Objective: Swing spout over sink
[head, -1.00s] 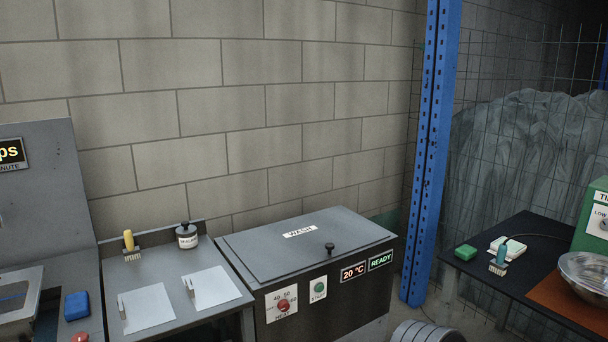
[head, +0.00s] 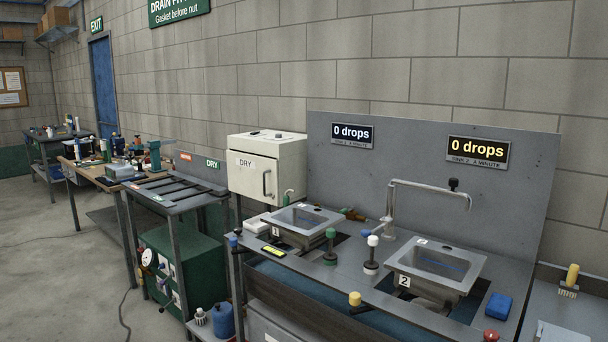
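The metal spout (head: 430,187) rises from the bench between two sinks, runs right and turns down at its end. A black knob sits on top near that end. The spout's end hangs above the right part of sink 2 (head: 470,288), a grey basin labelled 2. Sink 1 (head: 279,229), a similar basin labelled 1, is left of the spout's base. Two displays on the grey back panel (head: 405,150) each read 0 drops. Neither of my grippers is in view.
A blue sponge (head: 497,306), a white-knobbed valve (head: 371,255), a green-knobbed valve (head: 330,246) and a yellow knob (head: 355,299) stand around the sinks. A white DRY cabinet (head: 267,168) is behind on the left. Open floor (head: 60,270) lies at left.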

